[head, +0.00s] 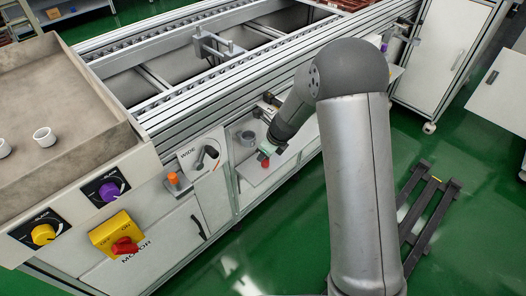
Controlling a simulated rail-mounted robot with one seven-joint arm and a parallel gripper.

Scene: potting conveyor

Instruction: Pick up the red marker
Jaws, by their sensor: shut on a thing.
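A small red piece, which I take to be the red marker (265,164), shows on or just above a small light shelf (251,178) at the front of the conveyor. My gripper (264,157) points down at the end of my arm and is shut on the red marker. Only a small red part of it shows below the jaws. The rest is hidden by the gripper. I cannot tell whether the marker touches the shelf.
A grey cup (247,138) stands on the shelf beside my gripper. An orange-capped item (174,178) and a lever labelled WIDE (208,155) are to the left. A yellow switch box with a red knob (117,236) is further left. Conveyor rails (215,75) run behind.

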